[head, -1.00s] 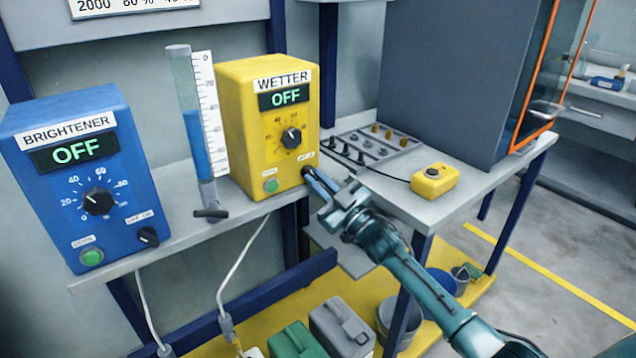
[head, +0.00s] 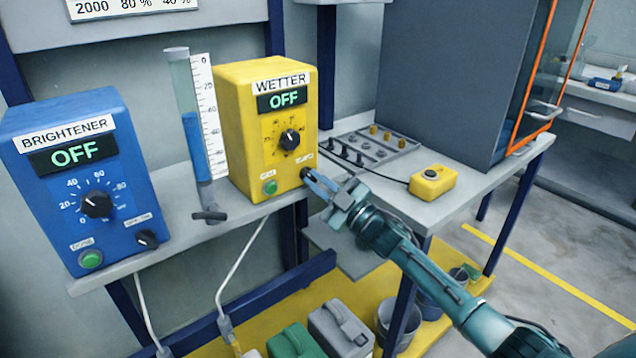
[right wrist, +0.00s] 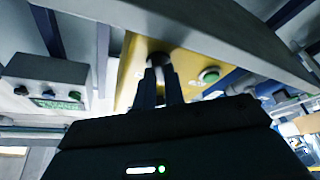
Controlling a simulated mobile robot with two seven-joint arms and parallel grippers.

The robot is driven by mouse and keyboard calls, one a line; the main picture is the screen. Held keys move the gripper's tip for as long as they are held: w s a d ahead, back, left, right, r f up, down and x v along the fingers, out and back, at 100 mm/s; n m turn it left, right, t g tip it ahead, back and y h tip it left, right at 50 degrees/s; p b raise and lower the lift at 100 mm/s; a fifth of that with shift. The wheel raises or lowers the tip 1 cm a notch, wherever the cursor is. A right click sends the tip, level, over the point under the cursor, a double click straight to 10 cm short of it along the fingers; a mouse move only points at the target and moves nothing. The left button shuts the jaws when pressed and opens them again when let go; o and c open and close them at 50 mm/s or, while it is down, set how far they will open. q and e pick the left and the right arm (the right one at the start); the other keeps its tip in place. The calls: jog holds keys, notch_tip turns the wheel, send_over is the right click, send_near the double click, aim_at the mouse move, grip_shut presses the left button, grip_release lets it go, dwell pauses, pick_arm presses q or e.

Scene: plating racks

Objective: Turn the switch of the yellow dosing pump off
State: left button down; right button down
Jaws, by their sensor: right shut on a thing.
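The yellow dosing pump (head: 238,150), labelled WETTER, stands on the shelf. Its display (head: 284,99) reads OFF. Its small dark switch (head: 305,173) sits low on the right of its front face; my right gripper (head: 311,177) is shut on it, the fingers partly covering it. In the right wrist view the two fingers close around the dark switch knob (right wrist: 159,59) on the yellow face. A green button (head: 270,187) is to the left of the switch, and a larger dial (head: 290,139) is above. My left gripper is not in view.
A blue pump (head: 60,120) labelled BRIGHTENER, also reading OFF, stands at the left. A measuring tube (head: 190,125) stands between the pumps. A yellow push-button box (head: 433,182) and a grey tray of knobs (head: 400,142) lie on the bench to the right.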

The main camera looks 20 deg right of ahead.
jog(key=c, duration=1.5)
grip_release()
jog(key=shift+s, duration=0.1)
jog(key=p+v, duration=0.1)
jog(key=v, duration=1.2)
